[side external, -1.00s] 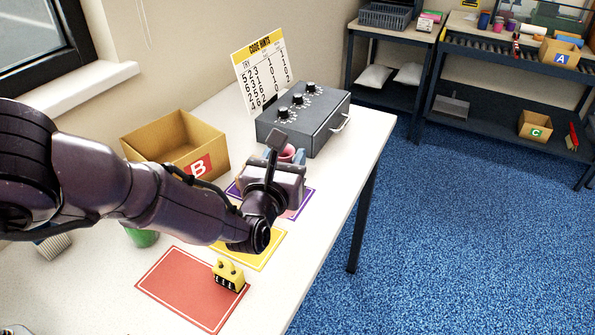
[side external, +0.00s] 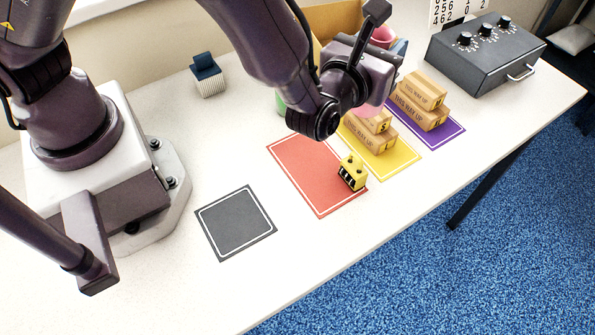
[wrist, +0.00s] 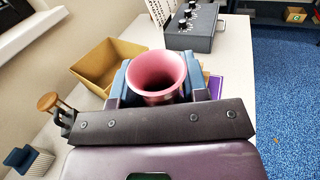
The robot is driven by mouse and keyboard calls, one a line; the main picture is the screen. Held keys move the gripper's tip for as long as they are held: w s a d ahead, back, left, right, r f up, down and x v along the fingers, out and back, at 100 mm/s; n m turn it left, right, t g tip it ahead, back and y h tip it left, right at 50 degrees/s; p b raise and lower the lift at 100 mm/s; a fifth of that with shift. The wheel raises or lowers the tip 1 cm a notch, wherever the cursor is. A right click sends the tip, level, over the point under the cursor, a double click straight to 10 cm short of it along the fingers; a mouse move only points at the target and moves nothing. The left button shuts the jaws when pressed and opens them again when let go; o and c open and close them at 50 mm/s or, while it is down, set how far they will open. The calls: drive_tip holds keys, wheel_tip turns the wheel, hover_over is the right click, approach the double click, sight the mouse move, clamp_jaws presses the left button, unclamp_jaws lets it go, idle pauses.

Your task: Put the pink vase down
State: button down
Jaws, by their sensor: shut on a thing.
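The pink vase (side external: 383,34) is in my gripper (side external: 398,50), which is shut on it. In the wrist view the vase (wrist: 157,72) stands between the blue fingers (wrist: 157,90), its round mouth open toward the camera. In the side view my gripper hides most of the vase's middle; some pink shows below it. The vase's base is not clear, so I cannot tell whether it touches anything. Cartons on the yellow mat (side external: 402,168) and on the purple mat (side external: 452,135) lie just below and right of my gripper in the picture.
The grey mat (side external: 236,222) is empty. A dark box with knobs (side external: 485,52) stands at the far end. An open carton (wrist: 98,62) and a blue-topped ribbed object (side external: 208,75) are nearby. A green object (side external: 281,103) is partly hidden.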

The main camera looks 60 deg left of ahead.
drive_tip(key=s+a+f+n+g+y, duration=0.3)
drive_tip(key=s+a+n+g+y, duration=0.25)
drive_tip(key=a+y, duration=0.3)
drive_tip(key=s+a+f+n+g+y, duration=0.1)
drive_tip(key=s+a+f+n+g, duration=0.15)
drive_tip(key=s+n+g, duration=0.45)
drive_tip(key=s+a+f+n+g+y, duration=0.1)
drive_tip(key=s+a+f+n+g, duration=0.1)
drive_tip(key=s+a+n+g, duration=0.5)
drive_tip(key=s+d+n+g+h, duration=0.6)
drive_tip(key=d+n+g+h, duration=0.1)
drive_tip(key=d+h, duration=0.15)
drive_tip(key=s+d+n+g+h, duration=0.6)
drive_tip(key=d+n+g+h, duration=0.15)
drive_tip(key=h, duration=0.25)
drive_tip(key=w+d+r+n+t+h, duration=0.3)
drive_tip(key=w+d+n+t+h, duration=0.75)
drive_tip(key=h, duration=0.35)
wheel_tip(320, 180, down, 8)
drive_tip(key=d+n, duration=0.1)
drive_tip(key=shift+s+d+r, duration=0.15)
drive_tip(key=shift+s+d, duration=0.2)
drive_tip(key=shift+s, duration=0.1)
